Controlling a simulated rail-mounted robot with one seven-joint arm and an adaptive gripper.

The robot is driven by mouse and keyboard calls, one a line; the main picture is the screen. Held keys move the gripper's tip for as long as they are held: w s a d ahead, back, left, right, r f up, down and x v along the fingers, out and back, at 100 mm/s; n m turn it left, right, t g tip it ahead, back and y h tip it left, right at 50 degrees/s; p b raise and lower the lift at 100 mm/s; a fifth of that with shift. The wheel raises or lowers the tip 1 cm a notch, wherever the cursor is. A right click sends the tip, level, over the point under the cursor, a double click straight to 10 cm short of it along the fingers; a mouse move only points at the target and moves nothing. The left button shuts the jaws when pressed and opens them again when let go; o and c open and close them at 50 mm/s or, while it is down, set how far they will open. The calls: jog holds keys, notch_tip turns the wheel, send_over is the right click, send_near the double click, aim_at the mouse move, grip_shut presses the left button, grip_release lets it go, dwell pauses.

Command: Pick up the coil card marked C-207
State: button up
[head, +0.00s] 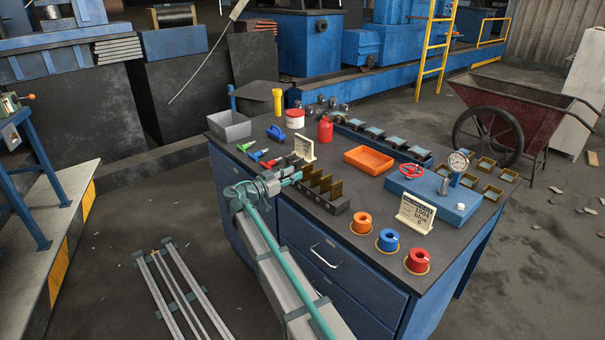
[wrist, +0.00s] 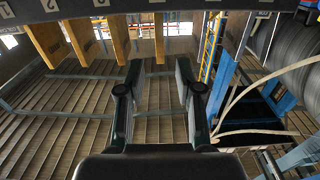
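A dark slotted rack (head: 338,207) on the bench holds several upright brown cards (head: 322,184). The cards also show in the wrist view, hanging from the top of the picture. One thin card (wrist: 159,38) is seen nearly edge-on, in line with the gap between my fingers. Another card (wrist: 120,38) is to its left, and wider ones are farther left. I cannot read C-207 on any card. My gripper (head: 290,180) is at the rack's left end in the head view. In the wrist view my gripper (wrist: 157,78) has its two fingers apart, with nothing visible between them.
A white sign (head: 304,148) stands behind the rack, and another sign (head: 415,213) stands to the right.

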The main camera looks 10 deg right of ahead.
jog(key=shift+o, duration=0.3)
jog(key=v, duration=0.5)
jog(key=shift+b, duration=0.4)
